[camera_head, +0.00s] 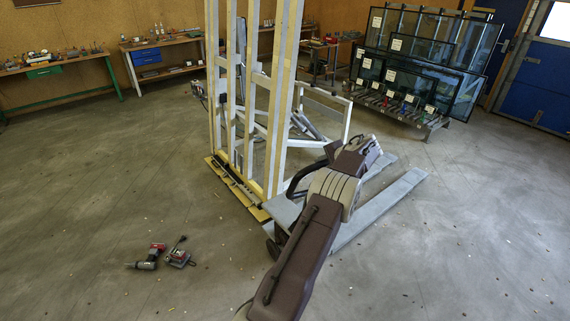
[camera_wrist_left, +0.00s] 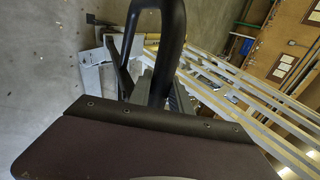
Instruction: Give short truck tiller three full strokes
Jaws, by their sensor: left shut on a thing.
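The short truck tiller, a black curved bar (camera_head: 296,181), rises from the low grey truck with two flat forks (camera_head: 388,204). In the left wrist view the tiller (camera_wrist_left: 172,45) fills the upper middle and runs down behind the brown edge of my wrist. My left gripper (camera_head: 330,154) is at the tiller's upper end and shut on it; its fingertips are mostly hidden by my own brown and beige arm. The tiller's grip end is also hidden. My right gripper is in neither view.
A tall pale frame (camera_head: 280,95) stands close behind the truck on a yellow-edged base. A drill (camera_head: 148,257) and a small tool (camera_head: 179,254) lie on the floor at left. A glass rack (camera_head: 432,122) stands at back right. The floor at right is mostly clear.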

